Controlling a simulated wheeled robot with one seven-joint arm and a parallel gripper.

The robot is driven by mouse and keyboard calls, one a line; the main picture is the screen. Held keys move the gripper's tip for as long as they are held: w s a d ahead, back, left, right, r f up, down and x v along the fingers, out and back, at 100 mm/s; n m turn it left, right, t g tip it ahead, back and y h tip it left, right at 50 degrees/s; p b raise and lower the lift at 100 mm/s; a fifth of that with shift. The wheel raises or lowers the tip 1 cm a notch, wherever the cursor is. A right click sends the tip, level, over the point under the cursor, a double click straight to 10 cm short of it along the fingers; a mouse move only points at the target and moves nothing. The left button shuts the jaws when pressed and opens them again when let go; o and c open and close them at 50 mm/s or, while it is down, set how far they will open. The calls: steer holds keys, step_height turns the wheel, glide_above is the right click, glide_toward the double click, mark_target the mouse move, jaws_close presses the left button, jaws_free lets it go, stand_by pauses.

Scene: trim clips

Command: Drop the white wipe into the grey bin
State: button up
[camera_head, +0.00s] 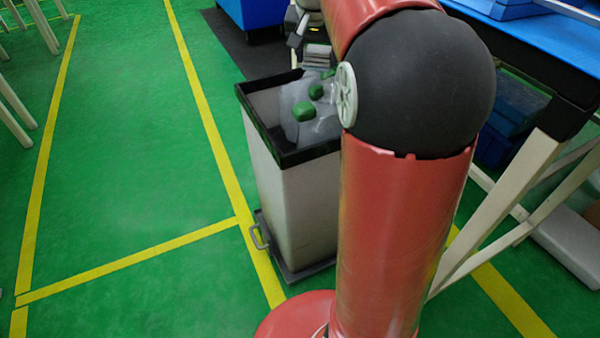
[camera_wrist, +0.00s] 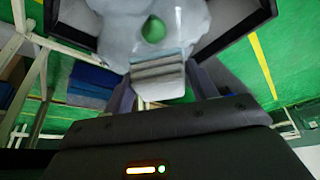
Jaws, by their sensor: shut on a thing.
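The grey bin (camera_head: 292,195) stands upright on the floor, with a black rim, and its top is open. Its dark rim also shows in the wrist view (camera_wrist: 235,28). My gripper (camera_wrist: 160,84) is shut on a pale, ribbed piece, which looks like the white wipe (camera_wrist: 158,68). In the head view my gripper (camera_head: 310,40) is at the far side of the bin's opening, partly hidden by my arm. In the wrist view the wipe lies over the bin's pale contents. I cannot tell whether it touches them.
A pale, crumpled, bag-like mass (camera_head: 300,127) with several green pieces (camera_head: 304,111) fills part of the bin. A blue-topped table (camera_head: 545,45) with pale legs stands at the right.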

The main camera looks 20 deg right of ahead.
mark_target(316, 70)
step_height(316, 70, down, 5)
steer(key=b, duration=0.4)
steer(key=shift+f, duration=0.1)
steer(key=o, duration=1)
steer(key=shift+c, duration=0.2)
steer(key=p+v, duration=0.1)
steer(key=v, duration=0.6)
steer(key=shift+r+p, duration=0.3)
steer(key=shift+r, duration=0.05)
steer(key=shift+s+r, duration=0.1)
steer(key=shift+r, duration=0.05)
